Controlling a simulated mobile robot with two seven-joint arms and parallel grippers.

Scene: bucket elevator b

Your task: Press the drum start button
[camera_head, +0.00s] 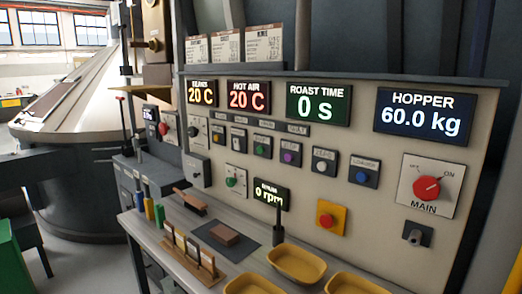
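The beige control panel (385,150) fills the middle and right of the head view. A second green button (260,150) is in the row of square-plated buttons above. The small labels are too small to read surely, so I cannot tell from lettering which button is drum start. Neither of my grippers shows in this view.
A red MAIN knob (427,188) and a red button on a yellow plate (326,220) are at right. Below, the shelf carries yellow trays (298,263), a brown block on a dark mat (225,235), a wooden rack (190,259) and an upright dark tool (278,222).

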